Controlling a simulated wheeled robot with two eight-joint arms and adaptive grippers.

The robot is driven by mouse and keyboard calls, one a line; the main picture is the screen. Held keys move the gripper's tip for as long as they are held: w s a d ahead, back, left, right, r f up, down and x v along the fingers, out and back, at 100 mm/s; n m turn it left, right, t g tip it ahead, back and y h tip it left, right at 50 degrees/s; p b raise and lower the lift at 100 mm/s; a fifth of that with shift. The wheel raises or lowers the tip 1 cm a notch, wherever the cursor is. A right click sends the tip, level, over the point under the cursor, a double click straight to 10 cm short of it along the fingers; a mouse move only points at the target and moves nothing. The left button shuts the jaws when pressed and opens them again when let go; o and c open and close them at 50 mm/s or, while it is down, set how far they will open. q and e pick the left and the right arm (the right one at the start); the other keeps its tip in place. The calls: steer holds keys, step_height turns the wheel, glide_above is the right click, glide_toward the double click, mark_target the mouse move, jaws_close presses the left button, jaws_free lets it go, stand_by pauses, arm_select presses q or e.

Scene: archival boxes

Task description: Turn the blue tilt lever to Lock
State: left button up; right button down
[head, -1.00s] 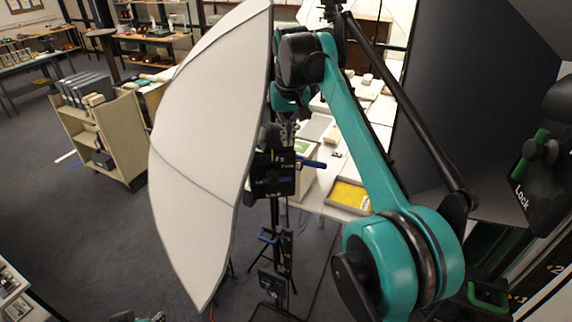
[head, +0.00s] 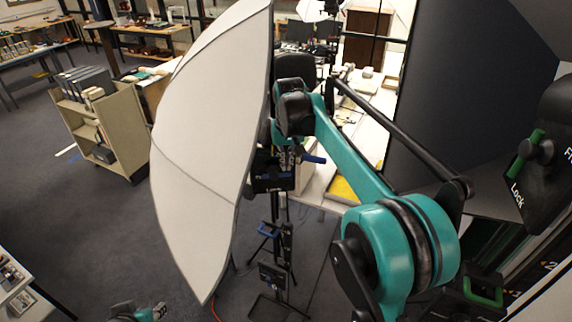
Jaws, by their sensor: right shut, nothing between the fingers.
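The blue tilt lever (head: 314,159) sticks out to the right from a black bracket (head: 272,184) on the stand behind the big white umbrella. The bracket's face carries a white "Lock" label, and its upper part is covered by my gripper. My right gripper (head: 284,160) points down from the teal arm, just left of the lever and in front of the bracket top. It is shut and holds nothing. I cannot tell whether it touches the lever. My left gripper (head: 142,313) shows only in part at the bottom edge, and its fingers are unclear.
The white umbrella (head: 205,150) stands close to the left of my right gripper. A second blue handle (head: 268,231) is lower on the stand. A green lever (head: 540,148) on a panel marked "Lock" is at the right. A table with trays lies behind, a book cart (head: 130,150) at left.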

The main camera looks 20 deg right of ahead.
steer(key=shift+w+f, duration=0.2)
steer(key=shift+f, duration=0.75)
